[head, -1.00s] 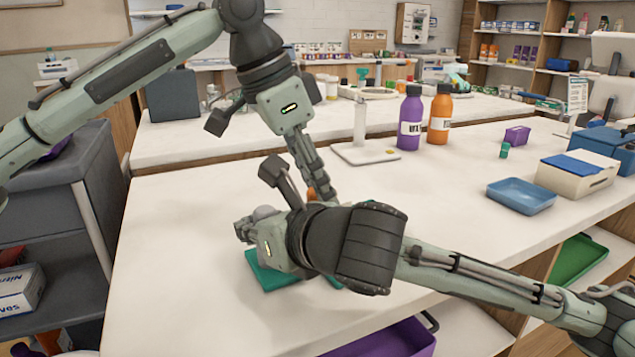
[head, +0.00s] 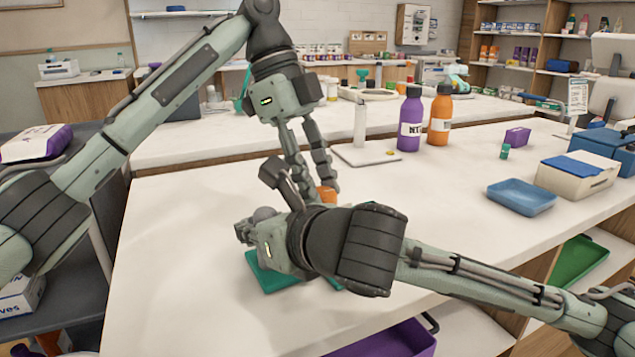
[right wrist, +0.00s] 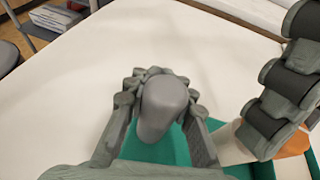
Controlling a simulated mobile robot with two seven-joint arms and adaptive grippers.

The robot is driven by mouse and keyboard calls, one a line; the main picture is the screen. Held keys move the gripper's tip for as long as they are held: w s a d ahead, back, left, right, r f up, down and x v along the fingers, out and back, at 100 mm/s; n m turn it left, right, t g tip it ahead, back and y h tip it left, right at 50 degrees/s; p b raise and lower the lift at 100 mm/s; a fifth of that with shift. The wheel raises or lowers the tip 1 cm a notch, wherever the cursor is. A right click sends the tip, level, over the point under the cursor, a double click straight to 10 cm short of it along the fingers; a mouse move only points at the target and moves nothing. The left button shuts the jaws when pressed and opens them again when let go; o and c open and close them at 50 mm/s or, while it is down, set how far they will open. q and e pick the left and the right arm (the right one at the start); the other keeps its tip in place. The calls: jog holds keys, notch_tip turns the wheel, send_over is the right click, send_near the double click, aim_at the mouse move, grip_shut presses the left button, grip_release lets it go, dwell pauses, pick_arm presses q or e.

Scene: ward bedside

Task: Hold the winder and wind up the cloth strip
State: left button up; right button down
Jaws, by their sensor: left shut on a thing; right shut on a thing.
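The winder's teal base (head: 268,277) lies on the white table, mostly covered by my right arm; it also shows in the right wrist view (right wrist: 150,148). A rounded grey grip (right wrist: 163,105) stands above the base, and my right gripper (right wrist: 160,82) is shut on it. Its top shows in the head view (head: 264,213). An orange part (head: 327,194) sits behind my right wrist, and my left gripper (head: 316,186), reaching down from above, is shut on it. A whitish piece (right wrist: 232,150) shows beside the orange part in the right wrist view; I cannot tell whether it is the cloth strip.
A purple bottle (head: 410,118) and an orange bottle (head: 440,115) stand at the back of the table, beside a white stand (head: 365,155). A blue tray (head: 521,197) and a cream box (head: 575,175) are at the right. The table's left part is clear.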

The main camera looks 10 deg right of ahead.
pick_arm(q)
jog(key=shift+m+g, duration=0.3)
jog(key=shift+m, duration=0.6)
jog(key=o, duration=1.2)
jog(key=shift+c, duration=0.2)
jog(key=shift+y, duration=0.3)
jog(key=shift+r, duration=0.1)
jog(key=v, duration=1.1)
jog(key=shift+w+r, duration=0.15)
jog(key=shift+r, duration=0.2)
jog(key=shift+a, duration=0.15)
